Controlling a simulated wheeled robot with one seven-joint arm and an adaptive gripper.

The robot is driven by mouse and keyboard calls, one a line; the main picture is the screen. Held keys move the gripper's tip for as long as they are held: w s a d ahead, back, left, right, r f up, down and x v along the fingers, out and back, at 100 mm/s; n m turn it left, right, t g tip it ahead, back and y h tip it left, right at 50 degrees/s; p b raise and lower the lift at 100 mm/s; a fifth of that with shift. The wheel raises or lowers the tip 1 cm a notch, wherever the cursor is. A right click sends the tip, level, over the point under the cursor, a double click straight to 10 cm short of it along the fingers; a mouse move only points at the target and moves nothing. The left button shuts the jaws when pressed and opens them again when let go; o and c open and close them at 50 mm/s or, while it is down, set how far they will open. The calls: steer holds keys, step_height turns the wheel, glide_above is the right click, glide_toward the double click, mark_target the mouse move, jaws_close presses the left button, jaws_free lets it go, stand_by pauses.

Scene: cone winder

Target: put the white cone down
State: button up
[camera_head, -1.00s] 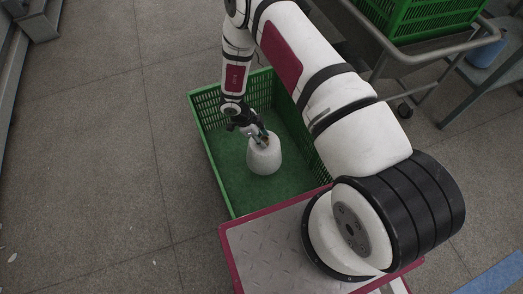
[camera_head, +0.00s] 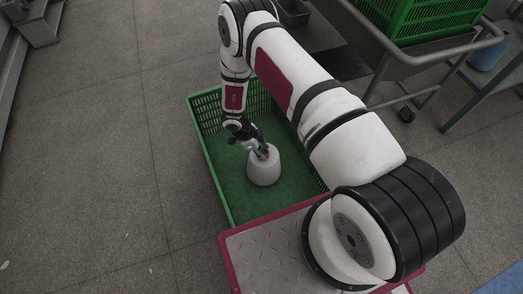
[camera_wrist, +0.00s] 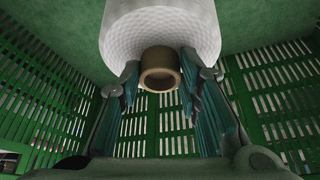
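The white cone (camera_head: 264,168) is upright inside the green crate (camera_head: 208,165) in the head view. In the wrist view the white cone (camera_wrist: 215,30) shows at the top, its brown tube end (camera_wrist: 160,80) pointing towards the camera. My gripper (camera_head: 262,152) is above the cone, and in the wrist view its two fingers (camera_wrist: 160,72) are closed on either side of the tube end. The cone's base is low in the crate, near the green floor. I cannot tell whether it touches the floor.
The crate's slatted walls surround my gripper, with bare floor around the cone. A metal cart (camera_head: 425,62) with another green crate (camera_head: 425,18) stands at the upper right. Open grey floor (camera_head: 90,170) lies to the left.

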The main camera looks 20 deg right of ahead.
steer(key=o, duration=0.4)
steer(key=shift+c, duration=0.2)
steer(key=p+v, duration=0.3)
steer(key=v, duration=0.9)
steer(key=shift+r+p, duration=0.2)
steer(key=shift+p, duration=0.2)
